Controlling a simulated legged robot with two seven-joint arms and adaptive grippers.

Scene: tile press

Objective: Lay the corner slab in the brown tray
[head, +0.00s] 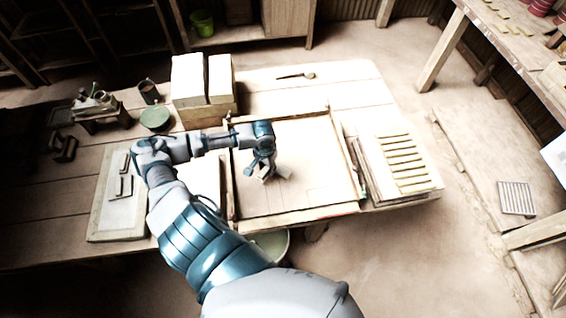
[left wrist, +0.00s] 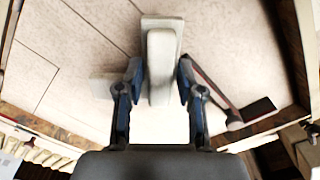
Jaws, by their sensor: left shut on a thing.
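My left gripper (head: 264,172) is over the brown tray (head: 318,160), a low wooden frame with a pale tan floor and thin joint lines. In the left wrist view the two fingers of the gripper (left wrist: 158,85) are closed on the sides of a pale upright grip on what looks like the corner slab (left wrist: 161,50). Pale parts of it show beyond and to the left of the fingers. The tray floor (left wrist: 235,45) lies beneath; I cannot tell whether the slab touches it. The slab is mostly hidden by the gripper in the head view. My right gripper is not in view.
Pale blocks (head: 203,80) stand behind the tray. A rack of slats (head: 402,160) lies right of it, and a pale board (head: 118,205) lies left. A green-topped pot (head: 155,119) and a dark mug (head: 149,92) stand at back left.

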